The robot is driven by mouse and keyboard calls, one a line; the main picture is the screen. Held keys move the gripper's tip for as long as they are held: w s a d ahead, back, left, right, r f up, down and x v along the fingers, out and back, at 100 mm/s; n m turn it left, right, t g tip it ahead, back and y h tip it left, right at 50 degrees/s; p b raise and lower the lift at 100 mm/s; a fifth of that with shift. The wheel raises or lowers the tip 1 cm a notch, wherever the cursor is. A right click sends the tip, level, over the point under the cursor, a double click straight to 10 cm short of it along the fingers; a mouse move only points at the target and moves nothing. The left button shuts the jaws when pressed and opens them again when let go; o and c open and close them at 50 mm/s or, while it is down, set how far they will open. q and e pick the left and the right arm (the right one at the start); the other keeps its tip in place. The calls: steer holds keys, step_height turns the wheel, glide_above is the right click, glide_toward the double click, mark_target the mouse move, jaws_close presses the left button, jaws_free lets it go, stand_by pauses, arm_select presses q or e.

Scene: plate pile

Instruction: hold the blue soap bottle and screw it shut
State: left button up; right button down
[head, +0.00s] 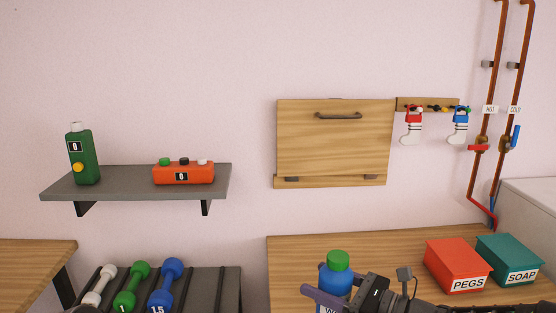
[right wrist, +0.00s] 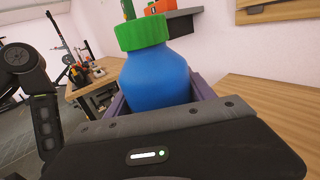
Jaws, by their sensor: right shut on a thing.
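The blue soap bottle (head: 327,277) with a green cap (head: 338,260) stands upright at the bottom of the head view, in front of the wooden counter. My right gripper (head: 333,297) is shut on its body. In the right wrist view the bottle (right wrist: 156,82) sits between the purple fingers, and the ribbed green cap (right wrist: 143,33) rests on its top. I cannot tell how tight the cap is. The bottle's lower part is hidden by my gripper. I cannot make out my left gripper in either view.
A red PEGS box (head: 455,262) and a teal SOAP box (head: 508,258) stand on the counter (head: 300,246) at right. A grey shelf (head: 120,185) holds a green bottle (head: 82,155) and an orange box (head: 184,174). Dumbbells (head: 133,285) sit on a rack below.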

steer(key=s+f, duration=0.1)
steer(key=f, duration=0.1)
steer(key=s+f+g, duration=0.1)
steer(key=f, duration=0.2)
steer(key=s+f+n+g+y, duration=0.1)
steer(key=f, duration=0.2)
steer(key=shift+s+d, duration=0.2)
steer(key=shift+d, duration=0.1)
steer(key=s+d+f+m+t+h, duration=0.1)
steer(key=s+d+f, duration=0.3)
steer(key=d+f, duration=0.5)
steer(key=shift+s+d+f+t, duration=0.3)
steer(key=shift+d+f+t, duration=0.1)
steer(key=shift+f+t, duration=0.3)
steer(key=shift+a, duration=0.1)
steer(key=w+a+f+n+g+y, duration=0.1)
steer(key=a+n+g, duration=0.2)
steer(key=a+g, duration=0.3)
steer(key=w+a+f+n+g+y, duration=0.1)
steer(key=a+n+g, duration=0.3)
steer(key=a, duration=0.5)
steer(key=shift+a+n+g+y, duration=0.15)
steer(key=shift+n+g+y, duration=0.25)
steer(key=shift+g, duration=0.6)
arm_select(q)
steer(key=shift+o, duration=0.2)
